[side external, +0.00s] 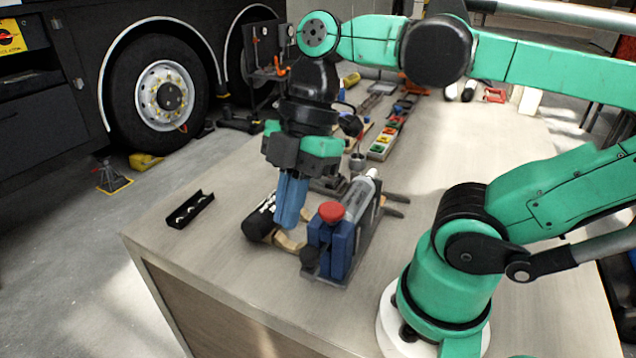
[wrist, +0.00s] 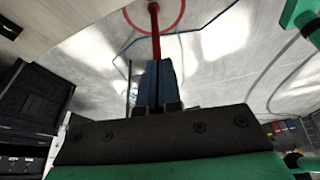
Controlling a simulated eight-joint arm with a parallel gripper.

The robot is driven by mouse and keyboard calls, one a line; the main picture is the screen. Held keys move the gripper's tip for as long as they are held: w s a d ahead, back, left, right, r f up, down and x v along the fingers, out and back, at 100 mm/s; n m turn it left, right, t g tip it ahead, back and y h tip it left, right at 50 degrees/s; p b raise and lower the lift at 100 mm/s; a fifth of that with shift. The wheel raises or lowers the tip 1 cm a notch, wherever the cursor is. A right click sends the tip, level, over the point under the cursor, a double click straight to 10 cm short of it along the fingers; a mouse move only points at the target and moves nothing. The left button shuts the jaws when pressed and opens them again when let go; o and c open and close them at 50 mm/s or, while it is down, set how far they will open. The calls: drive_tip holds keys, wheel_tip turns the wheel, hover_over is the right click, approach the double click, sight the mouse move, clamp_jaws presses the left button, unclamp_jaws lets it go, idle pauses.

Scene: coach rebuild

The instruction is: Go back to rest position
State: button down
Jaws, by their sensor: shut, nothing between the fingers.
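My gripper (side external: 286,222) hangs from the green arm over the near part of the workbench (side external: 215,250), its blue fingers pointing down. In the side external view the fingertips overlap a black and wood-coloured object (side external: 258,222); I cannot tell whether they touch it. In the wrist view the blue fingers (wrist: 158,68) are closed together with nothing between them. A thin red rod (wrist: 154,25) and part of a red ring show beyond the tips there.
A blue device with a red knob (side external: 332,212) stands just right of the fingers. A small black tray (side external: 190,209) lies near the left bench edge. Tools and coloured parts (side external: 382,142) line the bench behind. A large vehicle wheel (side external: 158,95) stands beyond the bench.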

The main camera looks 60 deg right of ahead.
drive_tip(key=w+d+f+m+t+h, duration=0.3)
drive_tip(key=w+m, duration=0.5)
drive_tip(key=m, duration=0.7)
drive_tip(key=d+f+t, duration=0.1)
drive_tip(key=d+t, duration=0.1)
drive_tip(key=t, duration=0.1)
drive_tip(key=shift+d+h, duration=0.15)
drive_tip(key=shift+h, duration=0.25)
